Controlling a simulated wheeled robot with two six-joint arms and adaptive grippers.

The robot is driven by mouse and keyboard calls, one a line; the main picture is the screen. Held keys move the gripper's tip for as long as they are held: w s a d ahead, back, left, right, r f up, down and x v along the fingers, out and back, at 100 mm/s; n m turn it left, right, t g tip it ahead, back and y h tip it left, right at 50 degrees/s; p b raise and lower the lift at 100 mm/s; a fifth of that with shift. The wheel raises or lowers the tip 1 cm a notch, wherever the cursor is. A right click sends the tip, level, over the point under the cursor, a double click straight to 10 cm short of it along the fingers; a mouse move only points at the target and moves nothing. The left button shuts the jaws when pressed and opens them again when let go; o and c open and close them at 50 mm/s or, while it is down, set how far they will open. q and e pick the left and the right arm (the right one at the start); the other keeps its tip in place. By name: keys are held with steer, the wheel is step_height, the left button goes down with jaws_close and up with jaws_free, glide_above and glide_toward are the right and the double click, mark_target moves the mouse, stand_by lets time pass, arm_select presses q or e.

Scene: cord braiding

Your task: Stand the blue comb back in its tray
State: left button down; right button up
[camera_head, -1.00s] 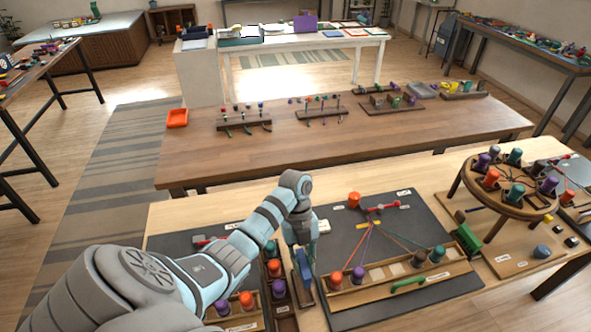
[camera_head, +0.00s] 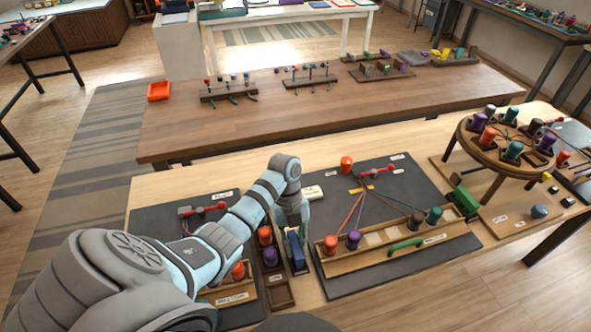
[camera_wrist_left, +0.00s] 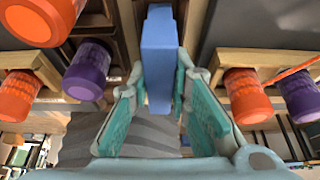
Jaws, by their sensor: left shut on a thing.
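The blue comb (camera_head: 296,252) is upright between the fingers of my left gripper (camera_head: 294,226), which is shut on it. In the left wrist view the comb (camera_wrist_left: 158,62) stands between the two teal finger pads. Below it in the head view is a narrow dark wooden tray (camera_head: 302,270), between the bobbin rack and the right braiding board. Whether the comb's lower end touches this tray or hangs just above it, I cannot tell. My right gripper is not in view.
Orange and purple bobbins (camera_head: 270,257) stand close left of the comb. To its right, a black board (camera_head: 400,190) bears a wooden rack with bobbins (camera_head: 353,240) and stretched cords. A round braiding stand (camera_head: 505,145) is farther right.

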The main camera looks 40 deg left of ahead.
mark_target(295, 243)
arm_select(q)
steer(key=shift+f, duration=0.2)
steer(key=c, duration=1.5)
jaws_free()
steer(key=shift+s, duration=0.1)
steer(key=shift+r, duration=0.2)
steer(key=v, duration=0.3)
steer(key=p+v, duration=0.7)
steer(key=v, duration=0.2)
steer(key=shift+r, duration=0.2)
